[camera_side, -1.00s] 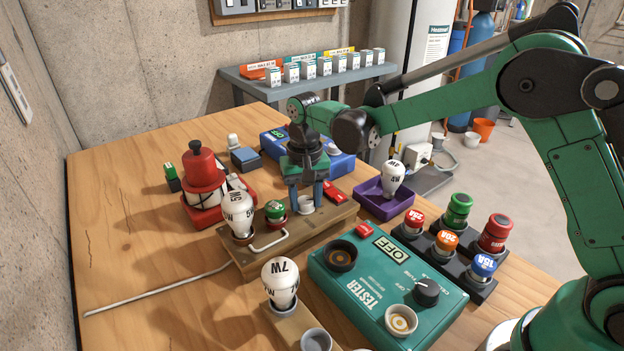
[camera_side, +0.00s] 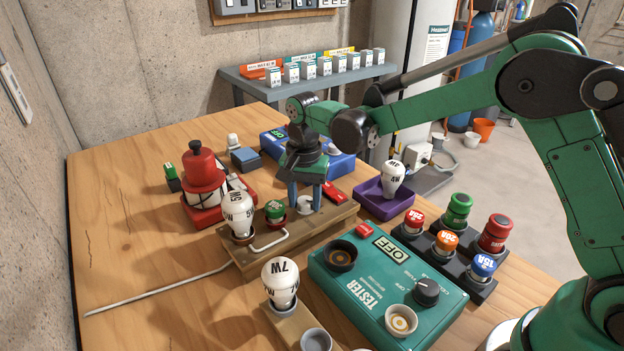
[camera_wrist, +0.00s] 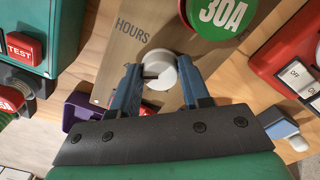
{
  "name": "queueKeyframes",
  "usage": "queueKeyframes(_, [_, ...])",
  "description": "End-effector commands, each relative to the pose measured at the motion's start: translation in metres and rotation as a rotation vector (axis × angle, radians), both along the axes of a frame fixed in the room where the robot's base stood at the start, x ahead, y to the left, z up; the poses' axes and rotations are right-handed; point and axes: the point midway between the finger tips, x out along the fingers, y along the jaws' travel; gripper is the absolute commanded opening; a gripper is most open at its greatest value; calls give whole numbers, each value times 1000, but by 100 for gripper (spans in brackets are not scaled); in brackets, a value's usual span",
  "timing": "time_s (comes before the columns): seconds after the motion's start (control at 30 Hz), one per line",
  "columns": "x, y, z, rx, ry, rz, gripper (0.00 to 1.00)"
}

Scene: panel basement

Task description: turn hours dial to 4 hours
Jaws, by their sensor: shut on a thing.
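The hours dial is a small white round knob (camera_wrist: 161,72) on a wooden board marked HOURS (camera_wrist: 132,36). In the side view the dial (camera_side: 305,204) shows between the fingers, on the wooden block (camera_side: 338,214). My gripper (camera_wrist: 162,75) points down at the block, with its blue fingers on either side of the dial and shut on it. The dial has a darker slot or pointer edge at its left. The hour marks are mostly hidden by the fingers, so I cannot read the setting. My gripper also shows in the side view (camera_side: 305,198).
A green 30A fuse (camera_wrist: 218,12) and a 5W bulb (camera_side: 238,210) sit on the same block. A purple tray (camera_side: 375,207) holds a 4W bulb. A green tester (camera_side: 350,300) stands in front. A red unit (camera_side: 205,205) stands at left.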

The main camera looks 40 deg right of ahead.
Motion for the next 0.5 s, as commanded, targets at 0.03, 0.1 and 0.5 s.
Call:
queueKeyframes(0.03, [0, 0, 1, -1, 1, -3, 0])
queueKeyframes(0.1, [0, 0, 1, -1, 1, -3, 0])
queueKeyframes(0.5, [0, 0, 0, 0, 0, -2, 73])
